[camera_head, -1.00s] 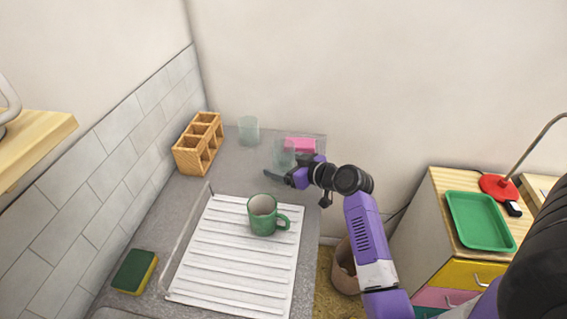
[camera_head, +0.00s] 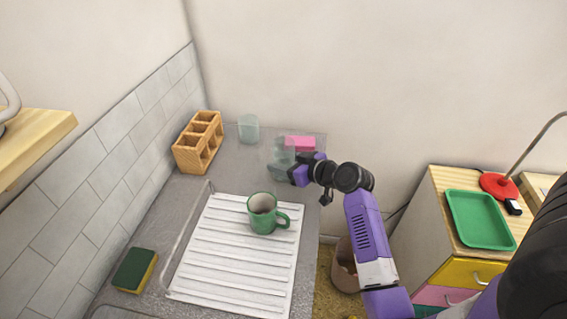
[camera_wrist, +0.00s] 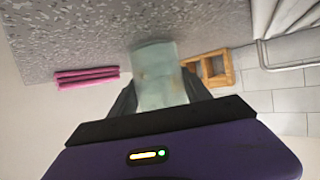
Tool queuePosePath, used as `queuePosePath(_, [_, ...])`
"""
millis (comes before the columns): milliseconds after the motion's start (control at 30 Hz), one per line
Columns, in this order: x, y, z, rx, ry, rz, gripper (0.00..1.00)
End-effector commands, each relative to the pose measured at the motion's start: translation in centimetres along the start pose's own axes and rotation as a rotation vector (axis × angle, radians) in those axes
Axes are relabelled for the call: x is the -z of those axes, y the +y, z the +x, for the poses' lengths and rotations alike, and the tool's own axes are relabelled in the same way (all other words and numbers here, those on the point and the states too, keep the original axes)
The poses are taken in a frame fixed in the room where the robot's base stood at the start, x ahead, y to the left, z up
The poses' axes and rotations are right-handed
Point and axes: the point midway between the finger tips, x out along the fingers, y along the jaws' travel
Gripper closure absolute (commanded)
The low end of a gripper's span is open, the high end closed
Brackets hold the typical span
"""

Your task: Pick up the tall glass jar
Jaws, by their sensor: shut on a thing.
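A tall, see-through glass jar (camera_head: 284,153) stands upright on the grey counter near the back wall. In the wrist view the pale green jar (camera_wrist: 158,78) fills the space between the two dark fingers. My gripper (camera_head: 291,163) is shut on the jar from the right side; in the wrist view my gripper (camera_wrist: 160,92) has one finger against each side. Whether the jar's base touches the counter I cannot tell. A second, shorter glass (camera_head: 248,128) stands further back to the left.
A wooden compartment holder (camera_head: 199,143) stands at the left by the tiled wall. A green mug (camera_head: 264,215) stands on the white drainboard (camera_head: 225,270) in front. A sponge (camera_head: 134,270) lies front left.

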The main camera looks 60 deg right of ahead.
Motion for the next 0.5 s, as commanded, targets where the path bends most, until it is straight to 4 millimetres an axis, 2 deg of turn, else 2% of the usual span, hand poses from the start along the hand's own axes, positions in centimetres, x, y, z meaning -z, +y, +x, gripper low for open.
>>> queuePosePath(267, [1.8,0.0,-0.7,-0.001,0.003,-0.002,1.0])
queuePosePath(500, [4.3,0.0,-1.7,-0.001,0.005,-0.003,1.0])
